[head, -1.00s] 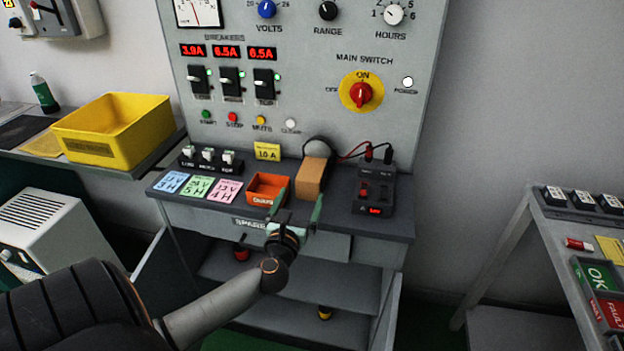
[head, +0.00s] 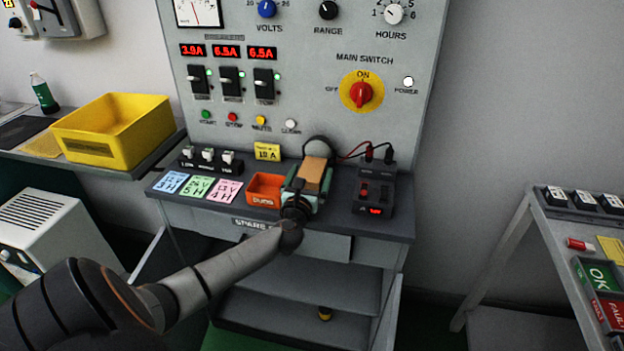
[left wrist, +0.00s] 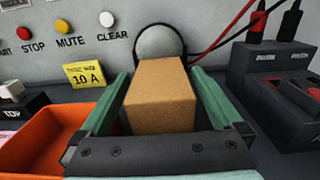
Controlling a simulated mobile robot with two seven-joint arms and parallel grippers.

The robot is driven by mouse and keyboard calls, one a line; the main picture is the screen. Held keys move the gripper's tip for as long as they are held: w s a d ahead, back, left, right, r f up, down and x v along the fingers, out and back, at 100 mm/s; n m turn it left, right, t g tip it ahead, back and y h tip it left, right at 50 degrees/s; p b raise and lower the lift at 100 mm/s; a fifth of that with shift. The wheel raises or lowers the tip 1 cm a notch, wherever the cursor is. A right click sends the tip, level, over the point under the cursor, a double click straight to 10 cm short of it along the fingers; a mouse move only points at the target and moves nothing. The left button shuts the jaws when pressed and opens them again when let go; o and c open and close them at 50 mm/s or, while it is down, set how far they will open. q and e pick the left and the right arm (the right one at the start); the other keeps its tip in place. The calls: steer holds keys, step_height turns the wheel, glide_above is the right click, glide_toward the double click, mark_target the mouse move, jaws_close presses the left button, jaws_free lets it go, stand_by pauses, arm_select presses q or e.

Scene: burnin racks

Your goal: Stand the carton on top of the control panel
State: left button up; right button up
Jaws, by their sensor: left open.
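The carton (head: 315,173) is a plain brown box on the dark shelf of the control panel (head: 305,108), in front of a round grey disc. It also shows in the left wrist view (left wrist: 161,95), between the two green fingers. My left gripper (head: 308,179) is open, with one finger on each side of the carton. In the left wrist view a narrow gap shows at the left finger; contact on the right side is hard to tell. The carton's lower front is hidden by the gripper's palm. The panel's top edge is outside the view. My right gripper is not in view.
An orange bin (head: 265,190) stands just left of the gripper, and a black box with red switches and cables (head: 376,190) stands to its right. A yellow 10 A tag (head: 267,152) is behind. A yellow crate (head: 112,132) sits on the left bench.

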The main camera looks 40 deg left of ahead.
arm_select(q)
steer(key=shift+c, duration=0.2)
steer(key=c, duration=1.4)
jaws_close()
steer(key=shift+r, duration=0.15)
